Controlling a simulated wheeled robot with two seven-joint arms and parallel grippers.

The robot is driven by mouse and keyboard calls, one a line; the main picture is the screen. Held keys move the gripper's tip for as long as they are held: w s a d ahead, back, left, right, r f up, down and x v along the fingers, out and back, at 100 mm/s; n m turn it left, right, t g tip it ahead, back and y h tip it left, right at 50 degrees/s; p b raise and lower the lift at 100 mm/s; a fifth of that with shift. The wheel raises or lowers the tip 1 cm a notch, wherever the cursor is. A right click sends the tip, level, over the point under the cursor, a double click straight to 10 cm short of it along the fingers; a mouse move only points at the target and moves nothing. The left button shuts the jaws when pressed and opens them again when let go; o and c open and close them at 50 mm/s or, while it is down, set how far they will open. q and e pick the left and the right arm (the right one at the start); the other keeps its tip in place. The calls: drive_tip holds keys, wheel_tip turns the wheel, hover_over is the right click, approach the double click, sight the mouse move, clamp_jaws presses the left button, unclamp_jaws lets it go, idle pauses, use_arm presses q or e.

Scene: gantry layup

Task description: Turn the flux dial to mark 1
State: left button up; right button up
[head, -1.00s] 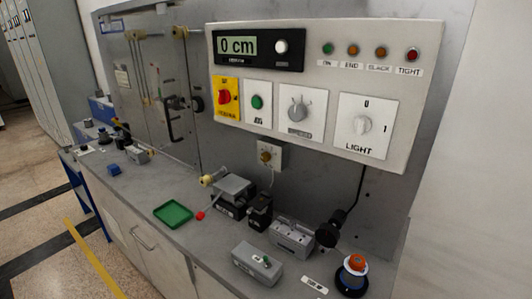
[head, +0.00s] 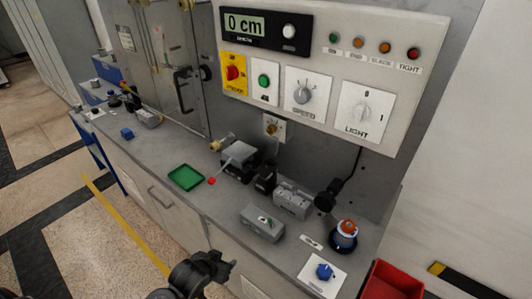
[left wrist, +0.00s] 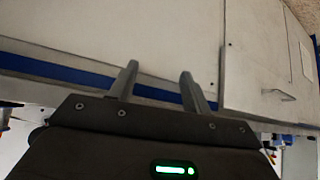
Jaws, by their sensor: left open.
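No dial in view carries a readable flux label. A blue knob on a white plate (head: 324,271) sits at the front right of the bench in the head view; marks on the plate are too small to read. The panel above has a grey speed dial (head: 304,93) and a white light dial (head: 361,108). My left gripper (head: 222,262) is at the bottom of the head view, in front of the bench and left of the blue knob, touching nothing. In the left wrist view its two fingers (left wrist: 158,82) are apart and empty, facing the cabinet fronts. My right gripper is not in view.
On the bench (head: 210,205) are a green tray (head: 186,178), a grey switch box (head: 262,223), a lever device with a red tip (head: 237,158) and an orange-topped blue knob (head: 344,236). A red bin (head: 392,282) stands at the bench's right end. The floor in front is clear.

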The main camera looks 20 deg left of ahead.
use_arm(q)
wheel_tip(320, 180, up, 9)
drive_tip(key=w+t, duration=0.2)
drive_tip(key=w, duration=0.1)
drive_tip(key=t+h+p, duration=0.2)
drive_tip(key=t+h, duration=0.4)
approach(270, 131)
drive_tip(key=shift+m, duration=0.4)
drive_tip(key=p+x, duration=0.2)
drive_tip(key=x, duration=0.4)
drive_tip(key=shift+w, duration=0.3)
drive_tip(key=shift+x, duration=0.75)
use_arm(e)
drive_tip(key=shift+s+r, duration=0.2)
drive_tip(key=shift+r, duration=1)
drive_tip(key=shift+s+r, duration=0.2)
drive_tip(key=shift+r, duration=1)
use_arm(q)
drive_tip(key=shift+f, duration=0.15)
drive_tip(key=c, duration=1)
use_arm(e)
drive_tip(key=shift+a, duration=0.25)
